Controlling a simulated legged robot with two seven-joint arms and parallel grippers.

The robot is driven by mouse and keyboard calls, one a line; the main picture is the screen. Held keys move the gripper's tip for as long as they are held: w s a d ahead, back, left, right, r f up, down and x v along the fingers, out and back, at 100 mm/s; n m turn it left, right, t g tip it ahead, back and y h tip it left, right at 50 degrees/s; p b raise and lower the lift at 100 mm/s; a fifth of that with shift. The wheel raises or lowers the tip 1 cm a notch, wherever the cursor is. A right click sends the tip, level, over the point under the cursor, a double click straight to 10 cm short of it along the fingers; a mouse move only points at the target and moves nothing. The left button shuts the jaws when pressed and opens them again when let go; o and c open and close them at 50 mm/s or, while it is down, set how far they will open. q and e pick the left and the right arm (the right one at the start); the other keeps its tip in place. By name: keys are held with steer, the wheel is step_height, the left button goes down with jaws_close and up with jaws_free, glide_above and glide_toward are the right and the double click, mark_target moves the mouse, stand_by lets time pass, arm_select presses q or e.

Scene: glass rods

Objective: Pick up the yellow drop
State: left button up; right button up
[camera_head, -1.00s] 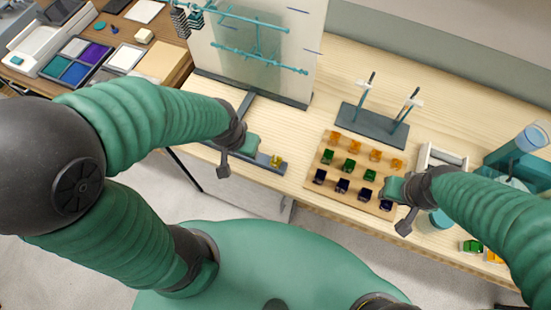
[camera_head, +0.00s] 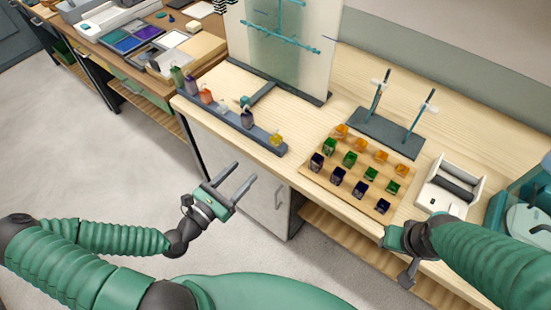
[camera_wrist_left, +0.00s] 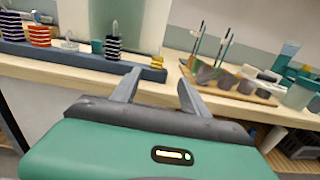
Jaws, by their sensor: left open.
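The yellow drop (camera_head: 276,140) sits at the right end of a long dark rack (camera_head: 262,141) near the front edge of the wooden table. It also shows in the left wrist view (camera_wrist_left: 157,62), beyond and between the fingertips. My left gripper (camera_head: 245,172) is open and empty, in front of the table edge, apart from the drop and pointing toward it. Its two fingers also show in the left wrist view (camera_wrist_left: 160,76). My right gripper (camera_head: 394,238) is by the front edge at the right; its fingers cannot be made out clearly.
Several coloured pieces stand along the rack, including a dark one (camera_head: 247,118). A wooden board (camera_head: 322,178) with rows of orange, green and dark blocks lies to the right. A tall panel (camera_head: 283,45) stands behind the rack. A white tray (camera_head: 432,198) is further right.

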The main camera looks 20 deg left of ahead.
mark_target(272, 143)
arm_select(q)
steer(key=x, duration=0.4)
steer(key=b+x, duration=0.1)
steer(key=x, duration=0.4)
steer(key=f+b+x, duration=0.1)
steer(key=x, duration=0.3)
steer(key=shift+w+d+f, duration=0.1)
steer(key=shift+w+d, duration=0.05)
steer(key=shift+d, duration=0.1)
steer(key=w, duration=0.3)
steer(key=shift+w+f+b, duration=0.35)
steer(key=shift+f, duration=0.05)
steer(key=shift+w+a, duration=0.1)
steer(key=shift+d, duration=0.2)
steer(key=shift+c, duration=0.4)
steer(key=shift+d, duration=0.3)
steer(key=c, duration=1)
steer(key=shift+a, duration=0.3)
jaws_close()
arm_select(e)
steer(key=f, duration=0.1)
steer(key=a+f, duration=0.1)
steer(key=w+f, duration=0.1)
steer(key=shift+a+f, duration=0.1)
steer(key=shift+a, duration=0.1)
